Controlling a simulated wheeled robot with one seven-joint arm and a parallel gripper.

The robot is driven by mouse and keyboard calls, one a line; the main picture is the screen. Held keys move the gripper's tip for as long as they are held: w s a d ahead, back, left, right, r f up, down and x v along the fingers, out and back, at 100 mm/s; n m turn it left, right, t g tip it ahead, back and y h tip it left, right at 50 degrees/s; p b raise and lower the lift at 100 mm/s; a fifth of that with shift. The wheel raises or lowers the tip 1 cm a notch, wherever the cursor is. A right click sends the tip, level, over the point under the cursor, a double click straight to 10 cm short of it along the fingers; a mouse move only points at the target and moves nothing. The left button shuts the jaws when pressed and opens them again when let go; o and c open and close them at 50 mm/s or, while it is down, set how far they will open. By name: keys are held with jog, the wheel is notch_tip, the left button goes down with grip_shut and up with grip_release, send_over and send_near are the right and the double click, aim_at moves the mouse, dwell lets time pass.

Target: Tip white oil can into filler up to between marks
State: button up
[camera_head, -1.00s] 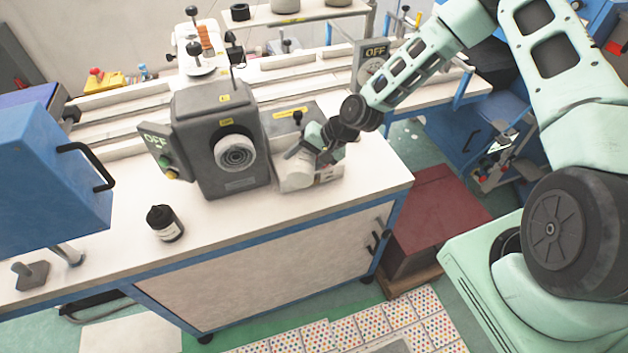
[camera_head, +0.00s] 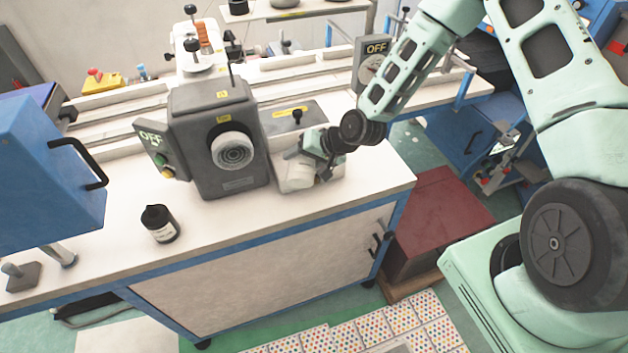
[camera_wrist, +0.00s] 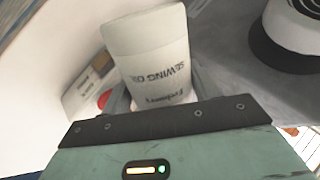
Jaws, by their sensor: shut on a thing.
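The white oil can (camera_wrist: 152,70), labelled "SEWING OIL" in dark print, stands between my fingers in the wrist view. My gripper (camera_head: 310,158) is shut on it. The filler opening, the marks and any oil level cannot be made out.
A black-capped dark bottle (camera_head: 160,223) stands on the white bench top (camera_head: 235,222), left of the gripper. A black knob (camera_head: 297,117) stands behind the gripper. A white cylinder with a black band (camera_wrist: 291,32) is close on the right in the wrist view.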

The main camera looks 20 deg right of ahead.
jog(key=shift+w+f+n+t+b, duration=0.1)
jog(key=shift+f+n+t+b, duration=0.3)
jog(key=shift+b, duration=0.75)
jog(key=shift+w+t+h+b, duration=0.15)
jog(key=shift+t+h+b, duration=0.25)
jog(key=shift+t+b, duration=0.55)
jog(key=shift+w+d+r, duration=0.1)
jog(key=shift+r, duration=0.1)
